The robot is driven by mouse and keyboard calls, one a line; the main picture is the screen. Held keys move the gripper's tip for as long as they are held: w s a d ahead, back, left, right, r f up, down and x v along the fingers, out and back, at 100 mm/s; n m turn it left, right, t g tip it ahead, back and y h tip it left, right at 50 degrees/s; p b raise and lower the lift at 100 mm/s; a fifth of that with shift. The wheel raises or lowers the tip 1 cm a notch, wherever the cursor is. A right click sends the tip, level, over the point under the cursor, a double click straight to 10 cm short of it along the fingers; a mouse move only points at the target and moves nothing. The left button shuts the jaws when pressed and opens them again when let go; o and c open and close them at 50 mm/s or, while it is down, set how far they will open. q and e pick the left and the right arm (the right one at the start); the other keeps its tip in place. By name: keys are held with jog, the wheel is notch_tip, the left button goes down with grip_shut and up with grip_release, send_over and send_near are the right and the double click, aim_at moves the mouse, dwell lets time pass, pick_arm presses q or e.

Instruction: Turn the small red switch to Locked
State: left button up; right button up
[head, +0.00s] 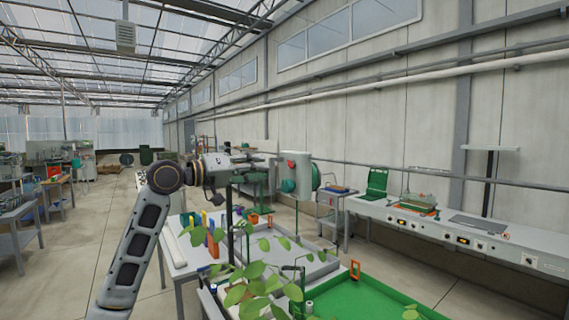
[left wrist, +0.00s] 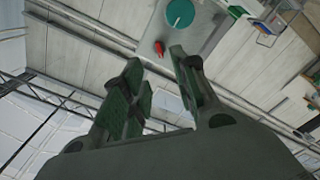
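The small red switch (head: 291,164) sits on the front of a pale grey box (head: 303,165), above a teal round knob (head: 288,186). My left gripper (head: 268,166) reaches toward this box from the left, its fingertips just short of it. In the left wrist view the fingers of my left gripper (left wrist: 158,62) stand apart with nothing between them. The red switch (left wrist: 159,48) shows just beyond the gap, apart from both fingers. The teal knob (left wrist: 180,12) is above it at the top edge. Any label by the switch is too small to read. My right gripper is not in view.
A green round part (head: 316,177) is on the box's right side. Below are a grey tray (head: 310,270), a green tray (head: 375,302) and leafy plants (head: 255,285). A long grey bench (head: 430,232) stands at right. Open floor (head: 110,225) lies at left.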

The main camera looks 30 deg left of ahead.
aim_at(288, 164)
pick_arm(q)
jog(key=p+x, duration=0.3)
jog(key=x, duration=0.6)
jog(key=shift+r, duration=0.1)
jog(key=shift+w+d+p, duration=0.2)
jog(key=shift+w+p, duration=0.2)
jog(key=shift+w, duration=0.05)
grip_shut()
